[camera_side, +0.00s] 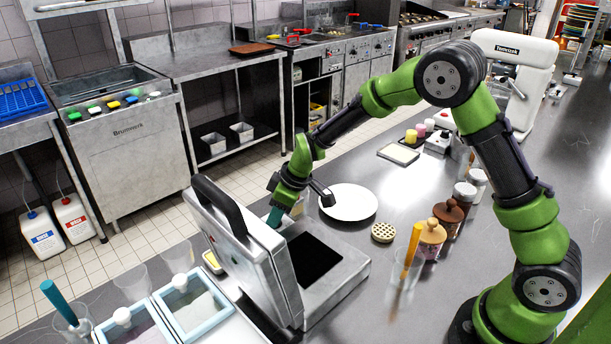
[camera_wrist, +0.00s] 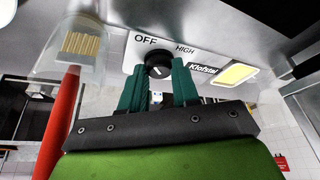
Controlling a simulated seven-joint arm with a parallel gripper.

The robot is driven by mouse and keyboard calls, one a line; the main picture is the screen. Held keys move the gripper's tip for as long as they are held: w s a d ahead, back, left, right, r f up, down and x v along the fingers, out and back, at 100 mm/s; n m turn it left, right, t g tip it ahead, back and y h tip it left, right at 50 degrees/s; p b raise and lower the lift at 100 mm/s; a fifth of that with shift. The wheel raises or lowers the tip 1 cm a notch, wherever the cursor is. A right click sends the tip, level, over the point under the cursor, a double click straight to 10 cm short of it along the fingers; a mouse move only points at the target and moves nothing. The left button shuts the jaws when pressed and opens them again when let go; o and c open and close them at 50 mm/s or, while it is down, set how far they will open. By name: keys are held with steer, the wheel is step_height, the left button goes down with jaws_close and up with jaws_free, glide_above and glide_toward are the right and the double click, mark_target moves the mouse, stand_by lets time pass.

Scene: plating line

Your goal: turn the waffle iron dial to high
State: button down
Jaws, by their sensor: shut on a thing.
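The waffle iron (camera_side: 331,262) stands open on the counter in the side view, its lid (camera_side: 250,262) raised on the left. In the wrist view its front panel (camera_wrist: 190,42) carries the labels OFF and HIGH. The black dial (camera_wrist: 158,63) sits under these labels; its small light mark is too small to read surely. My gripper (camera_wrist: 158,84) has its teal fingers shut on the dial, one on each side. In the side view my gripper (camera_side: 276,215) reaches down behind the lid, which hides the dial and part of the fingers.
A white plate (camera_side: 349,202) lies close to the right of my gripper. A glass with an orange stick (camera_side: 412,250) and lidded jars (camera_side: 431,240) stand right of the waffle iron. Blue-rimmed containers (camera_side: 193,304) stand left of it. A clear cup (camera_wrist: 82,45) shows in the wrist view.

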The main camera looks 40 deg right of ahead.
steer(key=m, duration=0.1)
steer(key=m+h, duration=0.1)
steer(key=m, duration=0.2)
steer(key=shift+s+a+m+t+h, duration=0.1)
steer(key=shift+a+m+t+h, duration=0.2)
steer(key=shift+h, duration=0.1)
steer(key=m+h, duration=0.1)
steer(key=m, duration=0.3)
steer(key=shift+a+m+h, duration=0.15)
steer(key=shift+m+h, duration=0.15)
steer(key=shift+h, duration=0.1)
steer(key=m, duration=0.2)
steer(key=m+g+h, duration=0.1)
steer(key=m, duration=0.1)
steer(key=shift+a+m+h, duration=0.1)
steer(key=shift+m+h, duration=0.2)
steer(key=shift+w+a+m+g+h, duration=0.15)
steer(key=shift+m+g+h, duration=0.15)
steer(key=shift+m, duration=0.8)
steer(key=shift+w+d+m+g+h, duration=0.15)
steer(key=shift+m+g, duration=0.25)
steer(key=shift+m, duration=0.7)
steer(key=shift+a, duration=0.15)
steer(key=c, duration=0.8)
jaws_free()
steer(key=shift+c, duration=0.2)
